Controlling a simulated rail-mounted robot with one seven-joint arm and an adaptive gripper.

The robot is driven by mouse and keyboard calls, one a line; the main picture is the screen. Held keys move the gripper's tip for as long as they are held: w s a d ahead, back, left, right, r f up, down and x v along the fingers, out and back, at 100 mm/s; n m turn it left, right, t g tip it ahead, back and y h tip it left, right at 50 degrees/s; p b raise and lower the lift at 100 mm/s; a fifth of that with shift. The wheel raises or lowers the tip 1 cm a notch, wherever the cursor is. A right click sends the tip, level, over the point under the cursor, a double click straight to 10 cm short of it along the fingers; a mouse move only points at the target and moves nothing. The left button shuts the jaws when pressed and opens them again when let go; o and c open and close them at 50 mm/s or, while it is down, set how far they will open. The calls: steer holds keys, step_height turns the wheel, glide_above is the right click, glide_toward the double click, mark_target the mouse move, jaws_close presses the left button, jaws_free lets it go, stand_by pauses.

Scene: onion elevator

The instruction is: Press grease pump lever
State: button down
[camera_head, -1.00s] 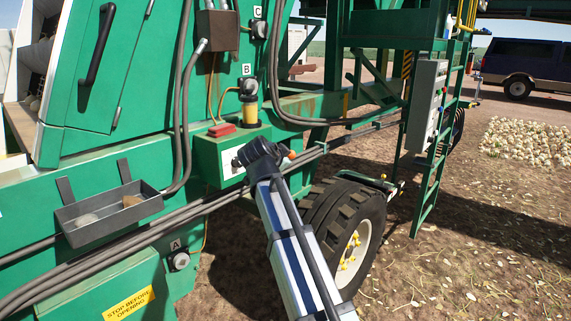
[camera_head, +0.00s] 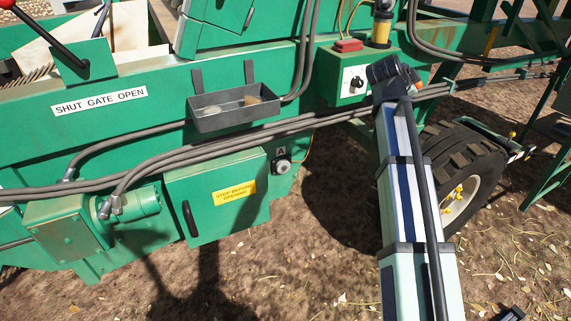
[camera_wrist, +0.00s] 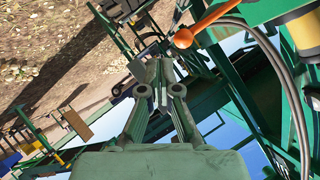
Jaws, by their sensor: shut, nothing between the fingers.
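The grease pump lever is an orange rod ending in a round orange knob (camera_wrist: 183,39), at the top of the wrist view. The yellow cylinder of the pump (camera_wrist: 305,32) stands at the top right there and shows in the head view (camera_head: 381,30) above the green box. My gripper (camera_wrist: 152,72) is shut and empty in the wrist view. In the picture its fingertips lie left of and below the knob, with a gap between; the depth between them is hard to tell. In the head view my arm hides the gripper, and only a small orange patch (camera_head: 419,85) shows beside the arm's end.
A green box with a black knob (camera_head: 357,82) and a red block (camera_head: 349,45) are left of my arm. A grey tray (camera_head: 233,107) and hoses run along the machine. A tyre (camera_head: 465,155) stands right of my arm. Hoses (camera_wrist: 285,70) hang at the right in the wrist view.

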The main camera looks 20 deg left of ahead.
steer(key=w+a+r+n+g+h+p, duration=0.1)
steer(key=w+r+n+h+p, duration=0.1)
steer(key=r, duration=0.7)
steer(key=w+h+p, duration=0.1)
steer(key=w, duration=0.1)
steer(key=shift+w+a+g, duration=0.3)
steer(key=shift+w+g, duration=0.05)
steer(key=shift+g, duration=0.05)
steer(key=p, duration=0.3)
glide_above(416, 85)
steer(key=d, duration=0.1)
step_height(416, 85, down, 4)
steer(key=shift+r, duration=0.1)
steer(key=f, duration=0.3)
steer(key=shift+a+f, duration=0.1)
steer(key=shift+a, duration=0.3)
steer(key=shift+a+f, duration=0.1)
steer(key=shift+f, duration=0.4)
steer(key=shift+f, duration=0.15)
